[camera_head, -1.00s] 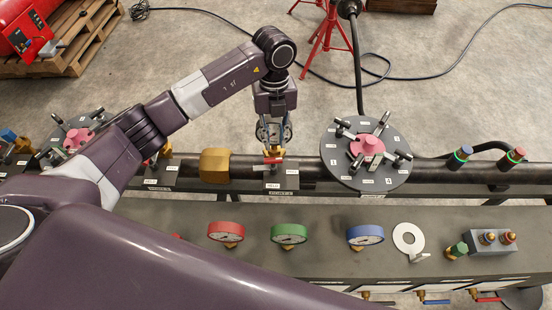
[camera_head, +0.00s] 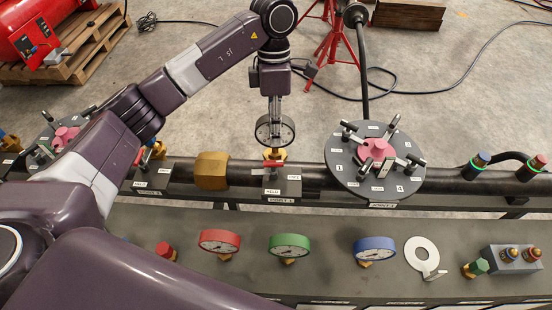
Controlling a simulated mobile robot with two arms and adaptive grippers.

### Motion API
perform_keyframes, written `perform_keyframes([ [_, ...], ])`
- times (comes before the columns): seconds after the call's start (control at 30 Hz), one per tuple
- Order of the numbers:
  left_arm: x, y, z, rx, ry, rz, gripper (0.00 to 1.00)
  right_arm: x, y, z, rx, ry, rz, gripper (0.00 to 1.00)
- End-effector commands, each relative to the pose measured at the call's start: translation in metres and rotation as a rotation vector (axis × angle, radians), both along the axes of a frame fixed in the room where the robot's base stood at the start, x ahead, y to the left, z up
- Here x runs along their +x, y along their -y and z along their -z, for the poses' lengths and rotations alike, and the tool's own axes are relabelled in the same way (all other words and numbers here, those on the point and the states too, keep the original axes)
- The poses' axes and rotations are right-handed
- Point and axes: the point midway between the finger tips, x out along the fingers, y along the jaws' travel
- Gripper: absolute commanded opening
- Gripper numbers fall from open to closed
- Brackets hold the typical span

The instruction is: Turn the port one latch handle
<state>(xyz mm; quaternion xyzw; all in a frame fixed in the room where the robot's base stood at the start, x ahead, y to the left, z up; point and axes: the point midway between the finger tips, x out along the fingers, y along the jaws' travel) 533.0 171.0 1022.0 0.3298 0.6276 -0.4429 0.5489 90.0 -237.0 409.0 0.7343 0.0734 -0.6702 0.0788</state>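The port one station (camera_head: 283,199) has a small red latch handle (camera_head: 271,163) lying roughly crosswise at the foot of a brass fitting (camera_head: 275,154). A plate labelled HELD (camera_head: 272,192) is below it, with another label to its right. A dark-rimmed round gauge (camera_head: 274,132) stands above the fitting. My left gripper (camera_head: 275,108) points down from above, its narrow fingers meeting or overlapping the gauge's top. I cannot tell whether the fingers are open or shut, or grip the gauge. The gripper is above the red handle. My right gripper is not in view.
A flanged disc (camera_head: 377,165) with a pink hub stands right of the station. A brass hex fitting (camera_head: 211,170) is on the pipe at left. Red (camera_head: 219,241), green (camera_head: 289,246) and blue (camera_head: 375,249) gauges line the front bench. A similar disc is partly hidden at far left.

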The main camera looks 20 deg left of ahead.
Motion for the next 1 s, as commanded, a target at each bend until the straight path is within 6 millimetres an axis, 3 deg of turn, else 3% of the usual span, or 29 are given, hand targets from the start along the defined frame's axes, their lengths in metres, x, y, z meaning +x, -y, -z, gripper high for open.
perform_keyframes([
  [0.23, -0.004, 0.002, 0.013, -0.008, -0.003, 0.034, 0.2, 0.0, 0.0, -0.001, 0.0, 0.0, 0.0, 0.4],
  [0.63, -0.014, 0.005, 0.067, -0.005, -0.001, 0.029, 0.2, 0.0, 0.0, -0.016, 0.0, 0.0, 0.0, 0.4],
  [1.0, -0.014, 0.006, 0.076, -0.006, 0.001, 0.028, 0.2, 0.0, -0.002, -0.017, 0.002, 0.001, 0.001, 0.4],
])
